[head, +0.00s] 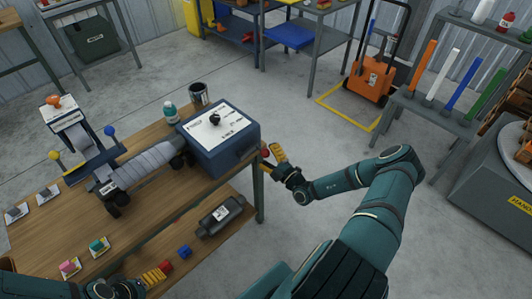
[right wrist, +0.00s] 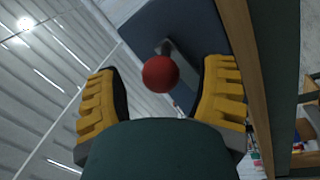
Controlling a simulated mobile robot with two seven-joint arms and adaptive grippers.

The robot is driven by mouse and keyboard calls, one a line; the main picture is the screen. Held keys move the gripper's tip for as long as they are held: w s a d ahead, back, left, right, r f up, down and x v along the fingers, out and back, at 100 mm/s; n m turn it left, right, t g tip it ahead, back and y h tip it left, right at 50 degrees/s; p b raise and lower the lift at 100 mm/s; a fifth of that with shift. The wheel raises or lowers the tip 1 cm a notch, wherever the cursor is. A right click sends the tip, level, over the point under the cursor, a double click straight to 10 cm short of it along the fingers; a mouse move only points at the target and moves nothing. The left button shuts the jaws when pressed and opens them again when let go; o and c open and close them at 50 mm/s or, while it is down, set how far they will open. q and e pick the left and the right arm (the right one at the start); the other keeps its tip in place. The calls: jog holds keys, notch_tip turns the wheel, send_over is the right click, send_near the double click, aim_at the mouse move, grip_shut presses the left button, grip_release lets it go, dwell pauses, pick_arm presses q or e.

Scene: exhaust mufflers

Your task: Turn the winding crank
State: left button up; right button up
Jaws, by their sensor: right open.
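The winding crank has a red ball knob (right wrist: 160,74) on a grey arm, at the side of a dark blue box (head: 228,150). In the right wrist view the knob lies between the two yellow ridged fingers of my right gripper (right wrist: 165,92), with a gap on each side. The gripper is open and empty. In the head view it is at the box's right side, by the red knob (head: 265,153); the crank's arm is hidden there. My left gripper (head: 157,274) is low at the bottom left, away from the box; its opening is unclear.
The box stands on a wooden workbench (head: 60,222) beside a grey cylindrical muffler (head: 150,165), a bottle (head: 171,112) and a dark can (head: 199,94). A lower shelf holds another muffler (head: 220,215). The floor right of the bench is open.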

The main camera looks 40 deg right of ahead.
jog(key=s+f, duration=0.1)
jog(key=s, duration=0.9)
jog(key=shift+s+d+f, duration=0.15)
jog(key=shift+s+f, duration=0.05)
jog(key=shift+f, duration=0.1)
dwell(2.0)
